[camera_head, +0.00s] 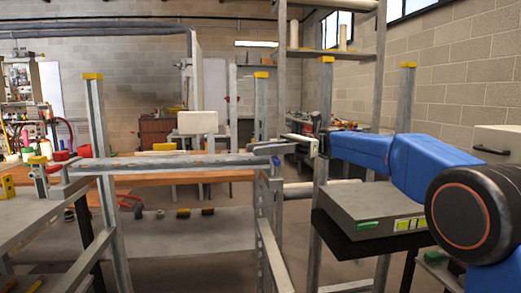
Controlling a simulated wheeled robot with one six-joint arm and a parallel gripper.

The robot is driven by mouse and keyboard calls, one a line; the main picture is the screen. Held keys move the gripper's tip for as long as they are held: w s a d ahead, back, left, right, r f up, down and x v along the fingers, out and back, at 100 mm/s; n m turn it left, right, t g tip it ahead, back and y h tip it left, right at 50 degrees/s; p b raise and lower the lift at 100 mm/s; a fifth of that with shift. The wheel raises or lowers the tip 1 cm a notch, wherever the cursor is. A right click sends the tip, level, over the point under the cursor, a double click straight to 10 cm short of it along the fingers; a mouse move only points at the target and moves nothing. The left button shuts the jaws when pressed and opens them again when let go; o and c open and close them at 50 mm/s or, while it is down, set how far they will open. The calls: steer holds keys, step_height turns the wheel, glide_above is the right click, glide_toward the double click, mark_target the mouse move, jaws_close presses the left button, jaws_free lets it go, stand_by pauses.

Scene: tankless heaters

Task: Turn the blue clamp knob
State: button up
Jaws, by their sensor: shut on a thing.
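The blue clamp knob (276,161) shows as a small blue patch at the right end of a long grey metal bar (180,163). My gripper (279,148) reaches in from the right on my blue arm and is at this end of the bar. Its jaws are shut on the knob, and they hide most of it. The exact contact is too small to make out. A red clamp part (61,155) is at the left end of the bar.
Grey upright posts with yellow caps stand at the left (95,120), middle (261,110) and right (325,100). A grey box (375,215) with green labels is below my arm. A low grey shelf (160,235) with small items lies beneath the bar.

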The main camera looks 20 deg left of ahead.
steer(key=shift+s+d+n+g+h, duration=0.1)
steer(key=shift+d+n+g+h, duration=0.05)
steer(key=shift+n+g+h, duration=0.4)
steer(key=o, duration=1.1)
steer(key=shift+c, duration=0.2)
